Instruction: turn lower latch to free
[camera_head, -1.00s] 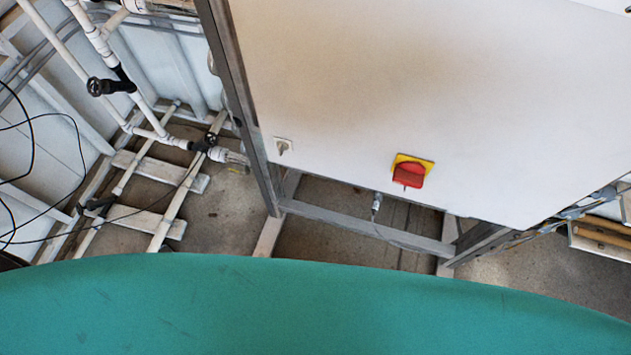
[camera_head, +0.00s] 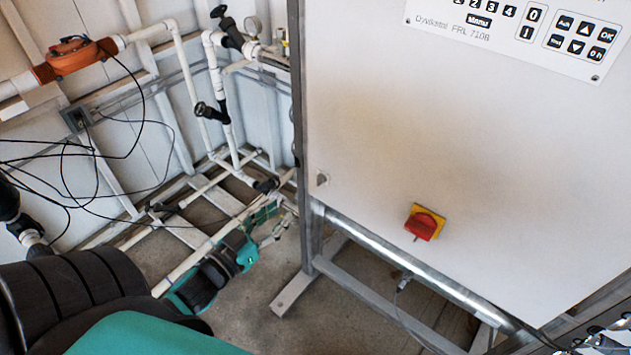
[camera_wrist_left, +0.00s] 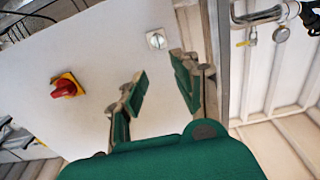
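The lower latch (camera_head: 322,179) is a small light metal piece near the left edge of the white cabinet door (camera_head: 430,130). In the left wrist view the latch (camera_wrist_left: 157,40) is a round fitting with a slot, just beyond and between the fingertips. My left gripper (camera_head: 277,220) is left of and below the latch in the head view, near the cabinet's frame. In the left wrist view the left gripper (camera_wrist_left: 158,82) has its green-padded fingers spread and nothing between them. It looks apart from the latch. My right gripper is not in view.
A red rotary switch on a yellow plate (camera_head: 424,224) sits right of the latch. The cabinet's metal frame (camera_head: 297,110) rises close to the left gripper. White pipes (camera_head: 187,80), black valves and loose cables fill the left side.

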